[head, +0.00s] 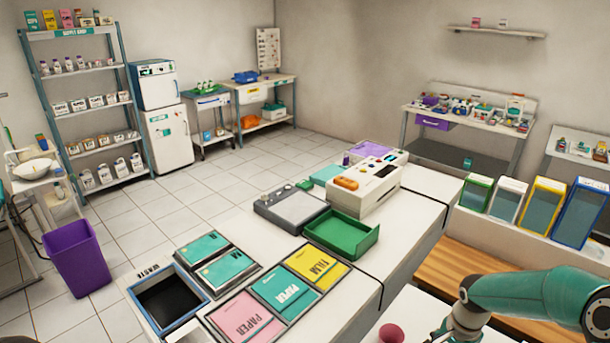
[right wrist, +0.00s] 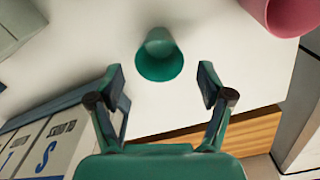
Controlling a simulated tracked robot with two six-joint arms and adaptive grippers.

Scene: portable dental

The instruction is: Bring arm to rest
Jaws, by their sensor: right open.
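My right arm (head: 530,290) reaches in from the lower right of the head view, with its far end cut off by the bottom edge. In the right wrist view my right gripper (right wrist: 162,88) has its two fingers spread wide and nothing between them. A green cup (right wrist: 159,55) is on the white surface just beyond the fingertips, apart from both. My left arm and gripper are not in the head view.
A pink cup (head: 391,334) shows at the head view's bottom edge. The long white counter (head: 425,190) holds a green tray (head: 343,236), a white device (head: 376,188) and a waste bin (head: 168,302). Tall colored containers (head: 540,205) line the right. The tiled floor (head: 215,180) is open.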

